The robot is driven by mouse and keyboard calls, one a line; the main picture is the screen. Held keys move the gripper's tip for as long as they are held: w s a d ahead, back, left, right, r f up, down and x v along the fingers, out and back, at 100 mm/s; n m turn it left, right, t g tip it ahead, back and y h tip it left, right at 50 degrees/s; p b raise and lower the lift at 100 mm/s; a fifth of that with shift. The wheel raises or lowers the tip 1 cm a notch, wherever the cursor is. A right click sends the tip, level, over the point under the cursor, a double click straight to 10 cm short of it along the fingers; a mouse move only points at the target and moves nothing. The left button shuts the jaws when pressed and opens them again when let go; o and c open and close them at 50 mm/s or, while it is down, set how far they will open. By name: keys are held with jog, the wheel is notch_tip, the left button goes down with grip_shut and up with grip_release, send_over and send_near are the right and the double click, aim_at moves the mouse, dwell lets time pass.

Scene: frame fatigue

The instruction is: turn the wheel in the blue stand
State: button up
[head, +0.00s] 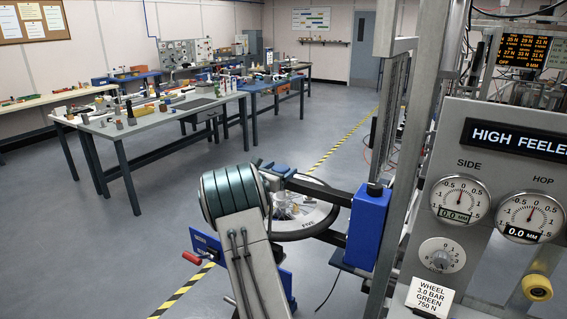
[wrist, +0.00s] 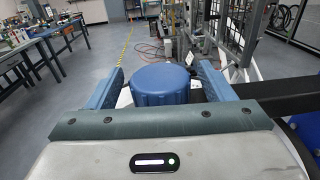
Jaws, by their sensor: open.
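The wheel (head: 325,214), with a black tyre and pale spokes, shows in the head view behind my arm, which hides its left part. The blue stand (head: 366,228) has a blue block at the wheel's right, with dark bars reaching toward it. My gripper (head: 283,171) is above the wheel's back left part. In the wrist view my gripper (wrist: 158,76) is open, one blue finger on each side of a round blue knob (wrist: 160,86). Whether the fingers touch the knob I cannot tell. The wheel is mostly hidden in that view.
A panel (head: 470,180) at the right carries SIDE and HOP dials, both reading 0.0 mm. A metal upright (head: 405,150) stands beside the blue block. A red handle (head: 192,258) is left of my arm. Cluttered benches (head: 150,118) stand back left; the floor between is clear.

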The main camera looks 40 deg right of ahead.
jog(key=shift+p+x, duration=0.3)
jog(key=shift+x, duration=0.9)
jog(key=c, duration=1.4)
jog(key=shift+f+b, duration=0.1)
jog(key=shift+b, duration=0.2)
jog(key=shift+o, duration=0.2)
jog(key=b, duration=0.2)
jog(key=t+b, duration=0.1)
jog(key=b, duration=0.2)
jog(key=shift+f+n+t+y+b, duration=0.3)
jog(key=shift+n, duration=0.1)
